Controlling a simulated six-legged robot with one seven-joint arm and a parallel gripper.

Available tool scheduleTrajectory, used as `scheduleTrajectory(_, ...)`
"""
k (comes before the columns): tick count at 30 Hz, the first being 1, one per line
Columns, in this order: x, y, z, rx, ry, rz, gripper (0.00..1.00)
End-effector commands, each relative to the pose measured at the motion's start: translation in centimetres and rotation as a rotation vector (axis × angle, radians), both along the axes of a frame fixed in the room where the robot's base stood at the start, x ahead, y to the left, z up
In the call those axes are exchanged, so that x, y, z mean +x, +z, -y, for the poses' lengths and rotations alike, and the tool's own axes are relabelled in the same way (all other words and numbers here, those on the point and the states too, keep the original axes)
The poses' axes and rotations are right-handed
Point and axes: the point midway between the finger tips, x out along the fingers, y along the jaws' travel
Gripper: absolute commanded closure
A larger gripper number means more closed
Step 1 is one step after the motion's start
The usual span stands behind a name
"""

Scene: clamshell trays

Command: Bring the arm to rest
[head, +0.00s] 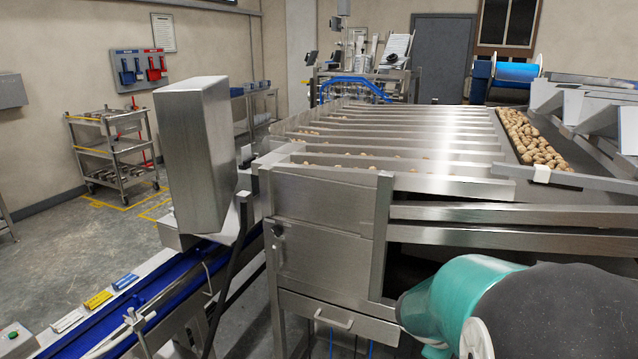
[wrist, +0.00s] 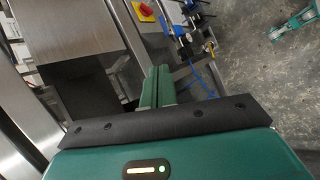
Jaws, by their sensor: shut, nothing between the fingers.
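My arm shows in the head view at the lower right as a teal and dark grey link (head: 465,295), in front of the steel machine. Its gripper end is not visible there. In the wrist view my gripper (wrist: 158,72) has its two green fingers together, with nothing between them. The fingers point toward steel framework and the floor, and I cannot tell their distance from these.
A large steel sorting machine (head: 325,255) fills the middle, with brown pieces (head: 530,138) on its far right belt. A blue conveyor (head: 130,310) runs at lower left. A steel cart (head: 110,150) stands behind open floor. A red knob (wrist: 145,9) shows in the wrist view.

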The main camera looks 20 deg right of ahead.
Motion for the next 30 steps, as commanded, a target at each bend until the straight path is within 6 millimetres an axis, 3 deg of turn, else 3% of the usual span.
scheduleTrajectory(3, 0.1, 3.1, -4.5, 0.078, -0.059, 0.140, 1.00)
scheduleTrajectory(8, -0.5, 6.2, -10.6, 0.219, -0.128, 0.303, 1.00)
scheduleTrajectory(19, -4.1, 12.1, -25.0, 0.646, -0.192, 0.580, 1.00)
scheduleTrajectory(24, -5.6, 13.4, -28.6, 0.775, -0.195, 0.622, 1.00)
scheduleTrajectory(30, -5.8, 13.6, -29.3, 0.801, -0.197, 0.628, 1.00)
